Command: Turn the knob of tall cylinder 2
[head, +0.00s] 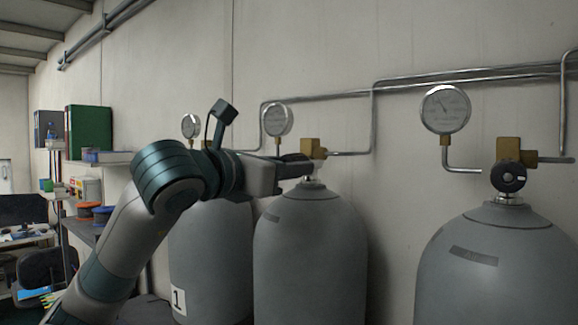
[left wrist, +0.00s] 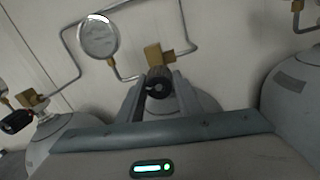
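The middle grey tall cylinder (head: 310,245) stands right of the one labelled 1; no number shows on it, but its place fits cylinder 2. Its black knob (left wrist: 158,83) sits below a brass valve block (head: 313,148). In the head view my left gripper (head: 297,165) reaches in from the left at knob height and hides most of the knob. In the left wrist view the fingers (left wrist: 160,88) stand apart, one on each side of the knob, very near it. I cannot make out firm contact. My right gripper is not in view.
The cylinder labelled 1 (head: 200,250) stands close on the left, another grey cylinder (head: 495,265) on the right with a gap between. Round gauges (head: 445,109) and metal pipes (head: 470,75) run along the wall. Shelves with binders (head: 89,132) stand at the far left.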

